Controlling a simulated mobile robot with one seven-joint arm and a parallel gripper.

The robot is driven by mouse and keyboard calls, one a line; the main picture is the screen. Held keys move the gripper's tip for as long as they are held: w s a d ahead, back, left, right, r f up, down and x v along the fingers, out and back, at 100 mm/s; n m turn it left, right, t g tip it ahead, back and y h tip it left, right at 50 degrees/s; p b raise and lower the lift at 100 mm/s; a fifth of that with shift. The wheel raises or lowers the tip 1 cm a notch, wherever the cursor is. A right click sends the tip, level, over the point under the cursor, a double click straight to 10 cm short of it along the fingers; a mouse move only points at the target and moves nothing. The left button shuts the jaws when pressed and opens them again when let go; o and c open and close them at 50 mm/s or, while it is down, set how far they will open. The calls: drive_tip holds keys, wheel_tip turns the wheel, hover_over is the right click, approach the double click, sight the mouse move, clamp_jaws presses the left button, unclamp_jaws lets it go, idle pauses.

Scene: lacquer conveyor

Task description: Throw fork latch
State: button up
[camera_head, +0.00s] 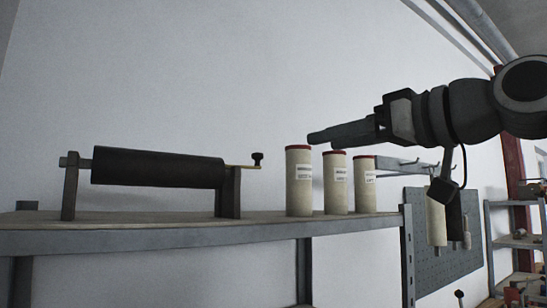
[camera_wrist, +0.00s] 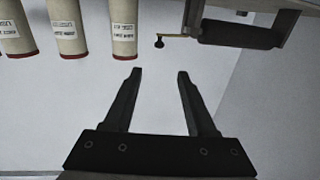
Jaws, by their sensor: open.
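A dark roller (camera_head: 158,167) lies across two upright supports on a shelf at the left of the head view. A brass-coloured arm with a black knob (camera_head: 257,159) sticks out from its right end. No part is clearly recognisable as a fork latch. In the wrist view, upside down, the roller (camera_wrist: 242,33) and the knob (camera_wrist: 159,41) show at the top right. My gripper (camera_head: 318,137) is above the cream canisters in the head view, right of the knob and apart from it. In the wrist view my gripper (camera_wrist: 159,75) is open, with nothing between its fingers.
Three cream canisters with red tops (camera_head: 299,180) stand in a row on the shelf (camera_head: 130,236), right of the roller and below my gripper. A grey pegboard (camera_head: 452,250) and shelving (camera_head: 515,239) are at the right. The space above the roller is clear.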

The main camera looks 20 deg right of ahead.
sight(261, 154)
drive_tip(key=p+x, duration=0.4)
drive_tip(key=x, duration=1.3)
drive_tip(key=shift+w+a, duration=0.1)
drive_tip(key=shift+w, duration=0.05)
drive_tip(key=shift+c, duration=0.4)
clamp_jaws()
idle(0.5)
